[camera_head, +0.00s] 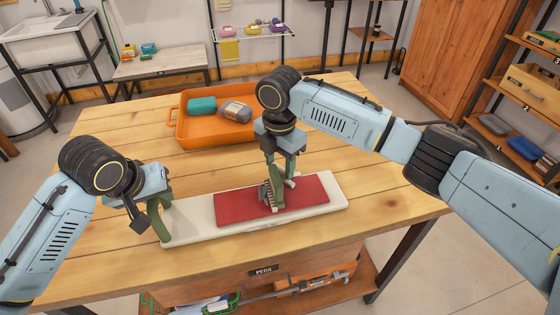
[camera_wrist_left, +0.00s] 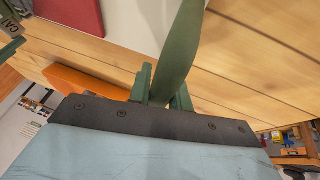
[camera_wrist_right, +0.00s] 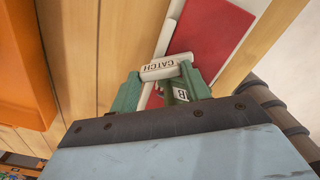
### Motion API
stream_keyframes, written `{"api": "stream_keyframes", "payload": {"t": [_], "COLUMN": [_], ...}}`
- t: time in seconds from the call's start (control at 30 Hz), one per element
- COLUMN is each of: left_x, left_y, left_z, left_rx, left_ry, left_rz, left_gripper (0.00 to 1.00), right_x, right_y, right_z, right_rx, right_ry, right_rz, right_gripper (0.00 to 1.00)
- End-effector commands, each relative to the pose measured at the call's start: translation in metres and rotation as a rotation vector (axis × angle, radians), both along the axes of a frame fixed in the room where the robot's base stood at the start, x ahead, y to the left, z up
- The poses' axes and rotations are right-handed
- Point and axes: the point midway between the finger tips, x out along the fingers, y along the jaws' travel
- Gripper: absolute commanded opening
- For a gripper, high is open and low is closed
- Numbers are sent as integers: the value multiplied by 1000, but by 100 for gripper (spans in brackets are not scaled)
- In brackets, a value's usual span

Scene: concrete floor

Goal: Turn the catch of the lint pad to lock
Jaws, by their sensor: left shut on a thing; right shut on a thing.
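The lint pad lies on the wooden table as a long white board (camera_head: 190,228) with a red pad (camera_head: 235,209) on top. My right gripper (camera_head: 277,205) is above the red pad, shut on a small pale block, the catch (camera_wrist_right: 160,70), marked "CATCH" in the right wrist view. In the head view the fingers mostly hide the catch, and its turn angle cannot be told.
An orange tray (camera_head: 190,128) stands at the back of the table, holding a teal item (camera_head: 202,105) and a grey-brown item (camera_head: 236,112). The table's right side is clear. A lower shelf (camera_head: 345,297) with tools is under the front edge.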

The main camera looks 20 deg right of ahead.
Motion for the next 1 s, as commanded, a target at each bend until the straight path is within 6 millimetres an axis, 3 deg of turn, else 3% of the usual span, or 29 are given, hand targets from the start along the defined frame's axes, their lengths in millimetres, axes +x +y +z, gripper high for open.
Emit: {"api": "stream_keyframes", "payload": {"t": [0.03, 0.4, 1.0], "left_x": [-3, -3, -3], "left_y": [0, 0, -1], "left_z": [-7, -7, -7], "left_rx": [5, 5, 4], "left_ry": [17, 16, 16], "left_rz": [-2, -2, -3], "left_gripper": [0, 0, 0], "right_x": [-1, -1, -1], "right_y": [3, 3, 3], "right_z": [0, 1, 1], "right_rx": [6, 5, 5], "right_ry": [0, 0, -1], "right_rz": [-35, -254, -319], "right_gripper": [24, 24, 24]}}
